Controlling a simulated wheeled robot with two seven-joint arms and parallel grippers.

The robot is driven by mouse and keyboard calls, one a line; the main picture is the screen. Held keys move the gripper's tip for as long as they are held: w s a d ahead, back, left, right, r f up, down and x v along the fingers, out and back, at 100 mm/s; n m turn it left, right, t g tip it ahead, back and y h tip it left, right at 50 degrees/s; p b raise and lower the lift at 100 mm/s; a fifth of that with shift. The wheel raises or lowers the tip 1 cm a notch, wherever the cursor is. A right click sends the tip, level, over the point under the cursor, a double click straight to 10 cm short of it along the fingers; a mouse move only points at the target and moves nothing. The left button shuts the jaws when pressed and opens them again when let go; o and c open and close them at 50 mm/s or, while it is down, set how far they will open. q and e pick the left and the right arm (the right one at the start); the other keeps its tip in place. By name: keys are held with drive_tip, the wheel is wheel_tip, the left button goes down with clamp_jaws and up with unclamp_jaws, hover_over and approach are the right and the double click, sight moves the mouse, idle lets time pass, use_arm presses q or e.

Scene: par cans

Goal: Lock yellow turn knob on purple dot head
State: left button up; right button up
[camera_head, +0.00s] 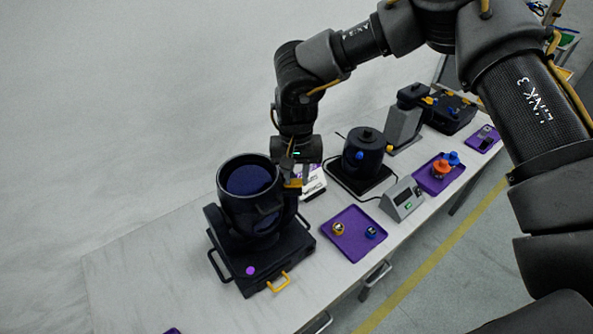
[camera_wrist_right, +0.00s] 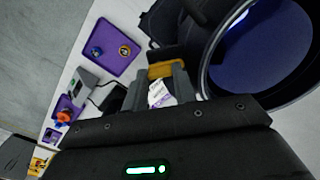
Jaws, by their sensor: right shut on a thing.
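The purple dot head is a dark par can (camera_head: 235,205) with a wide round opening, standing on a black base that carries a purple dot (camera_head: 250,270). Its dark blue opening also fills the right of the wrist view (camera_wrist_right: 265,50). The yellow turn knob (camera_head: 292,183) is on the can's right side; it shows as a yellow block (camera_wrist_right: 162,69) at the fingertips in the wrist view. My right gripper (camera_head: 294,172) comes down from above beside the can, shut on the knob. The knob's exact angle is hard to tell. My left gripper is not in view.
A purple tray (camera_head: 351,250) with two small parts lies right of the base. A grey meter box (camera_head: 402,199), a second dark can (camera_head: 363,150) and another purple tray (camera_head: 426,183) stand farther right. The front left tabletop (camera_head: 140,270) is clear.

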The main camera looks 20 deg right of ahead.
idle(0.4)
drive_tip(key=o, duration=1)
drive_tip(key=shift+d, duration=0.1)
wheel_tip(320, 180, up, 8)
drive_tip(key=p, duration=0.5)
drive_tip(key=shift+r+p, duration=0.1)
drive_tip(key=shift+p, duration=0.25)
